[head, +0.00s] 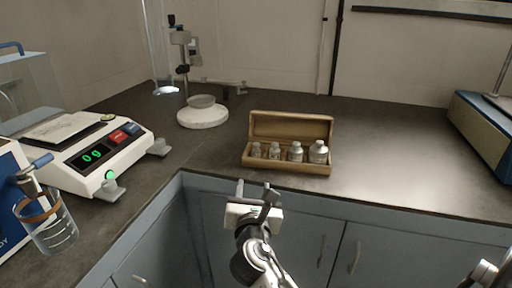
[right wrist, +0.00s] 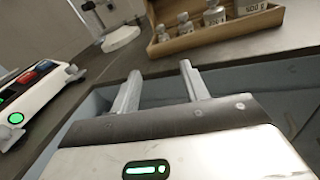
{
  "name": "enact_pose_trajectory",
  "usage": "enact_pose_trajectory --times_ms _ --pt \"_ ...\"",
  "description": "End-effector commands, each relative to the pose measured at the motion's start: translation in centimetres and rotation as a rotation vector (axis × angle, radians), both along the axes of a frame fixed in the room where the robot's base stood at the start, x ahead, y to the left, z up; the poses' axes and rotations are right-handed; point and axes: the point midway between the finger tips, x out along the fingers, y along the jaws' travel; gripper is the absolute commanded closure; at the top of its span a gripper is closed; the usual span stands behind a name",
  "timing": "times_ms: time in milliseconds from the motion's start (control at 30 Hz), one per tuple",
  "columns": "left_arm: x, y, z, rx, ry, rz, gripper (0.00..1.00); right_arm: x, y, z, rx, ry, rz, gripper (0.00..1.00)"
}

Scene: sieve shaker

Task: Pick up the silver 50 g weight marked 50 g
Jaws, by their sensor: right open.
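Several silver weights stand in a row in an open wooden box on the bench, growing in size from left to right. The smallest weight (head: 256,150) is at the left end, and the largest (head: 318,152) is at the right end. In the right wrist view, weights (right wrist: 186,24) show at the top. My right gripper (head: 255,190) is open and empty, in front of the bench edge and apart from the box. My left gripper is not in view.
The wooden box (head: 285,168) has its lid raised at the back. A balance (head: 85,150) with a green display stands left, near a glass beaker (head: 52,230). A stand with a white round base (head: 202,118) is behind.

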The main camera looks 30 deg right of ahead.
Motion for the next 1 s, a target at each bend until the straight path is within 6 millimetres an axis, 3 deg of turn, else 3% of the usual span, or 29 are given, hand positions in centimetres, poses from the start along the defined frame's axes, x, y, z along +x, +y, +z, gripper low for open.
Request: enact_pose_trajectory --times_ms 200,600,867,1000 --pt "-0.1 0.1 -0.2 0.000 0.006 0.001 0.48 1.8 -1.4 1.5 -0.152 0.048 -0.039 0.55" --pt "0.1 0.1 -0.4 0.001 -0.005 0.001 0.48 8.2 -6.0 1.4 -0.148 0.047 -0.036 0.55" --pt "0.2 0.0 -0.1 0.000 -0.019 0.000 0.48 9.8 -7.1 1.3 -0.146 0.047 -0.036 0.55" --pt "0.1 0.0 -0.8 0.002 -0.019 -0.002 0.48 11.5 -8.2 0.9 -0.145 0.046 -0.037 0.55"
